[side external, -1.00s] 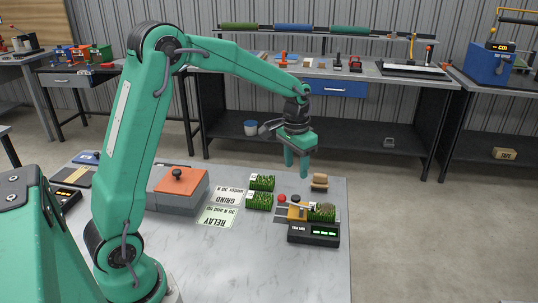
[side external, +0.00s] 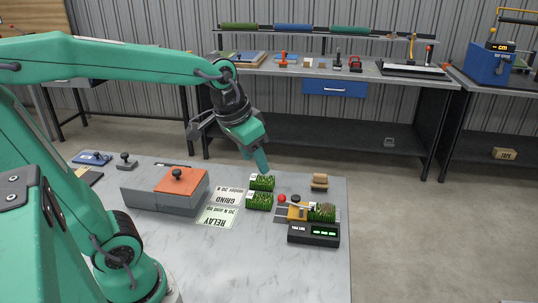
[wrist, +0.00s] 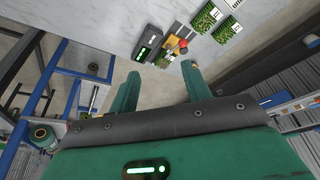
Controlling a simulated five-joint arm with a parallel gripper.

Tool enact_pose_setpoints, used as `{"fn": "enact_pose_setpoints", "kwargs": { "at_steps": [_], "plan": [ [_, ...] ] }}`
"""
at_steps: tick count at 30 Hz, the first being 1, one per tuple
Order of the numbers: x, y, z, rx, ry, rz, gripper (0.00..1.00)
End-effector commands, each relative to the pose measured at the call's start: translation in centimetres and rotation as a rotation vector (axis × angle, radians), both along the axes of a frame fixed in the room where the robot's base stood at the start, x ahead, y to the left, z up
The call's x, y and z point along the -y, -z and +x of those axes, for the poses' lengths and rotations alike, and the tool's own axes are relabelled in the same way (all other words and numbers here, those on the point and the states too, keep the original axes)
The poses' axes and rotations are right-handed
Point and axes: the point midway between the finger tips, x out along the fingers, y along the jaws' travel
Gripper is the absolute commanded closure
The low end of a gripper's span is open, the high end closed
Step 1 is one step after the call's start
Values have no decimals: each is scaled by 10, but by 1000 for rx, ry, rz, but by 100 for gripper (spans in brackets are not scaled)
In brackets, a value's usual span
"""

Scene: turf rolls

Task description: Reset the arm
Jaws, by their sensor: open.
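Two green turf rolls (side external: 260,200) lie beside the printed cards. That display also shows in the wrist view (wrist: 148,42).
An orange-topped grey box (side external: 180,190) stands left of the RELAY (side external: 217,217) and GRIND (side external: 228,198) cards. A brown block (side external: 319,182) sits near the far right edge. The front of the white table (side external: 255,270) is clear. A workbench (side external: 400,75) stands behind.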

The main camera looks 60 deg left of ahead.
Motion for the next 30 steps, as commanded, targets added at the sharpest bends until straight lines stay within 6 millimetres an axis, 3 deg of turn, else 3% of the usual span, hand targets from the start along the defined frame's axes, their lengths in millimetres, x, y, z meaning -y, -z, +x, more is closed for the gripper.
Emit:
{"fn": "enact_pose_setpoints", "kwargs": {
  "at_steps": [9,15,30],
  "plan": [
    [10,0,-52,93,2,-8,52],
    [13,5,-73,132,4,-13,52],
    [14,8,-80,144,4,-15,52]
  ]
}}
